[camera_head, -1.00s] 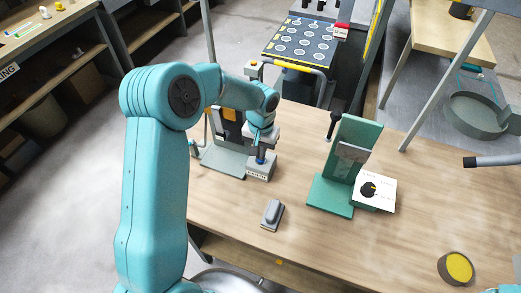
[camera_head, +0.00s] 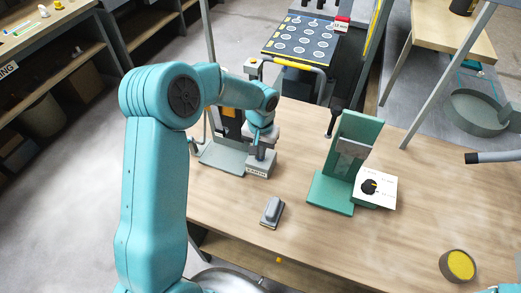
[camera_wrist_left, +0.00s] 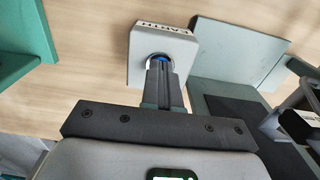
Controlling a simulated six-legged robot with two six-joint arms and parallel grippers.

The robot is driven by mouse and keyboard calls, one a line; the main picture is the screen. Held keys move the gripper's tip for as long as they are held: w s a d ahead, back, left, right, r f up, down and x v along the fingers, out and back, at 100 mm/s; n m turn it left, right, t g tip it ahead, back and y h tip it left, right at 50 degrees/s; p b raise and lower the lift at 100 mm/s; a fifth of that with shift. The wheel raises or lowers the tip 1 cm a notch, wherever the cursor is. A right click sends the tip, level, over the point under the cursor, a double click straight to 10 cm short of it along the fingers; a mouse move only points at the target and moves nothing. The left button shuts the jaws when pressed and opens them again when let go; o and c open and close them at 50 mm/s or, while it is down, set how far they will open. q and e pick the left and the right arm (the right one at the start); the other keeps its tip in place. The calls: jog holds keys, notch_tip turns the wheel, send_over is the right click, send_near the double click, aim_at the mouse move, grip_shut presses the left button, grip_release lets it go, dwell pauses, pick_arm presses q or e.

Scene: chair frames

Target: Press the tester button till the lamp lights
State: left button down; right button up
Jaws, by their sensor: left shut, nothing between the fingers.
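The tester is a small grey box (camera_head: 258,170) labelled EARTH, on the bench near the grey upright stand. It shows closer in the left wrist view (camera_wrist_left: 140,73), with a silver ring and a bit of blue at the button (camera_wrist_left: 161,61). My left gripper (camera_head: 260,154) is shut and empty, pointing down over the box. In the left wrist view its fingertips (camera_wrist_left: 162,66) overlap the ring and hide most of the button. I cannot tell whether they touch it or press it. I cannot make out a lit lamp. My right gripper is not in view.
A green stand (camera_head: 329,193) with a white dial card (camera_head: 375,188) stands right of the tester. A small grey block (camera_head: 272,211) lies in front of it. A round yellow-topped tin (camera_head: 460,265) is at the front right. The bench between is clear.

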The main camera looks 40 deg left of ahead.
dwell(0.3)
pick_arm(q)
jog(key=shift+r+p, duration=1.7)
jog(key=shift+r, duration=1.1)
jog(key=shift+f, duration=0.1)
jog(key=shift+s, duration=0.15)
